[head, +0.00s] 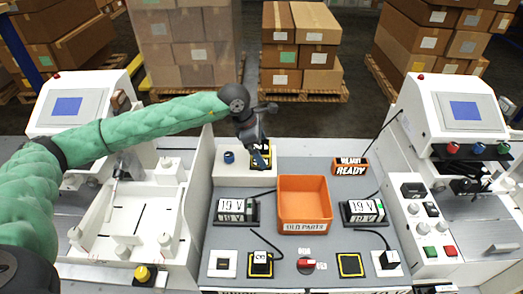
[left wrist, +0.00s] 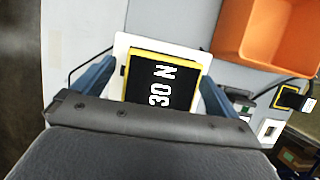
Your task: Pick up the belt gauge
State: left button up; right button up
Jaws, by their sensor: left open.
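The belt gauge (left wrist: 178,68), a black block with a yellow rim and "30 N" in white, sits on a white pad (left wrist: 121,47). In the head view the gauge (head: 267,161) is partly hidden behind my left gripper (head: 259,158), at the back left of the grey bench. My left gripper (left wrist: 156,82) is open, with one blue finger on each side of the gauge. The wrist view does not clearly show whether the fingers touch it. My right gripper is in neither view.
An orange bin (head: 304,204) marked "OLD PARTS" stands right of the gauge. Two "19 V" displays (head: 237,208) (head: 362,210) flank it. White machines (head: 76,106) (head: 456,110) stand at both sides.

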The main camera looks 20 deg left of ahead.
pick_arm(q)
jog(key=shift+s+r, duration=0.1)
jog(key=shift+s, duration=0.05)
jog(key=shift+c, duration=1.1)
jog(key=c, duration=0.9)
jog(key=shift+c, duration=0.2)
